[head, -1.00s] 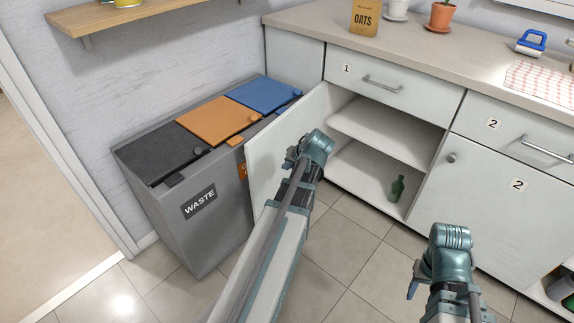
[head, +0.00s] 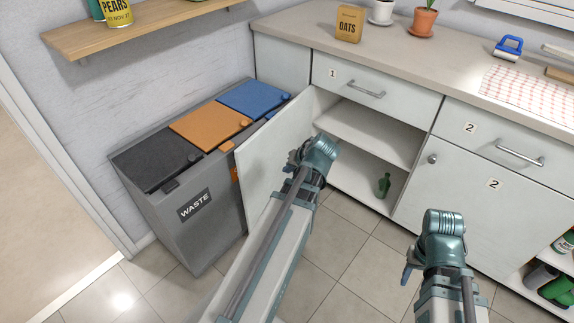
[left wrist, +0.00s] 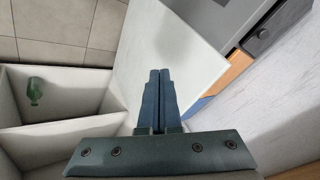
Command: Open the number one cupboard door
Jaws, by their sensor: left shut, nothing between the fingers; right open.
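The number one cupboard door (head: 262,165) stands wide open, swung out to the left of its cupboard (head: 365,135), close to the waste bin. The cupboard interior shows a shelf and a green bottle (head: 384,185). The number 1 label (head: 333,73) is on the drawer front above. My left gripper (head: 294,160) is in front of the door's inner face. In the left wrist view its fingers (left wrist: 158,90) are shut and empty, with the white door panel (left wrist: 165,40) just beyond; I cannot tell whether they touch it. My right gripper (head: 407,268) is open, low before the number two cupboard.
The grey waste bin (head: 205,225) with black, orange and blue lids stands left of the door. The number two cupboard door (head: 470,200) is closed. Counter (head: 440,72) items stand above. The floor (head: 345,255) between my arms is clear.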

